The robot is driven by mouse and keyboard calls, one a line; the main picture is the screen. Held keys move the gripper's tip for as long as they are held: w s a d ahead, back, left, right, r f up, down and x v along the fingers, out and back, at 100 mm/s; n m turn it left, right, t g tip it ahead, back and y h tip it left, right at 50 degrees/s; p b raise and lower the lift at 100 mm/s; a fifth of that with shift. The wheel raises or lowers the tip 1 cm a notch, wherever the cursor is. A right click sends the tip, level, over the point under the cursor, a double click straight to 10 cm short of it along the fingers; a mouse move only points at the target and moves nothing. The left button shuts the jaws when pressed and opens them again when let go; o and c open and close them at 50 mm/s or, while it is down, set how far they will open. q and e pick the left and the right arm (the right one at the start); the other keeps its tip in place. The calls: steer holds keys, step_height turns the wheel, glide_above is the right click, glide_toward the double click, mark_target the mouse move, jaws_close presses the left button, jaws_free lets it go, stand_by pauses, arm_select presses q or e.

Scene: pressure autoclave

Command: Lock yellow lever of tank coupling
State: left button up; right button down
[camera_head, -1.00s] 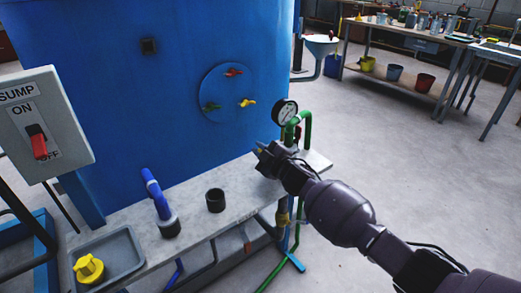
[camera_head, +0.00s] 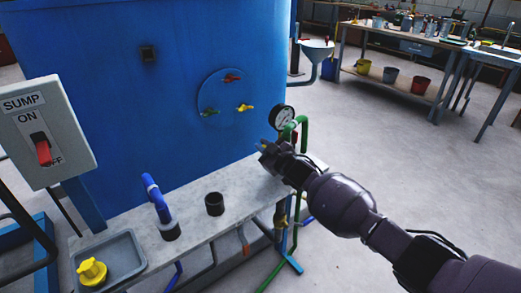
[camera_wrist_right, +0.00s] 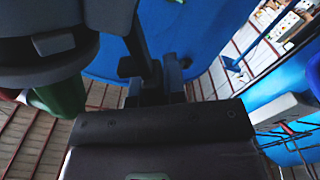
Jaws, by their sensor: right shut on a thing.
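A yellow lever (camera_head: 245,107) sits on the round blue plate (camera_head: 222,93) on the side of the blue tank (camera_head: 180,60). A red lever (camera_head: 232,77) and a green lever (camera_head: 210,112) share that plate. My right gripper (camera_head: 265,150) is over the right end of the grey bench, below and to the right of the yellow lever and apart from it. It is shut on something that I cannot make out. Its fingers in the right wrist view (camera_wrist_right: 155,85) are dark and partly shadowed. My left gripper is not in view.
A pressure gauge (camera_head: 283,118) and green pipe (camera_head: 304,130) stand close behind my right gripper. A sump switch box (camera_head: 45,130) stands left.

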steer(key=shift+w+d+r+m, duration=0.15)
steer(key=shift+w+d+m, duration=0.15)
steer(key=shift+m, duration=0.35)
steer(key=shift+w+d+r+m, duration=0.15)
steer(key=shift+d+m, duration=0.2)
steer(key=shift+m, duration=0.3)
steer(key=c, duration=1.2)
jaws_free()
steer(key=shift+s+d, duration=0.35)
steer(key=shift+s, duration=0.05)
steer(key=shift+p+v, duration=1.4)
steer(key=shift+v, duration=3.45)
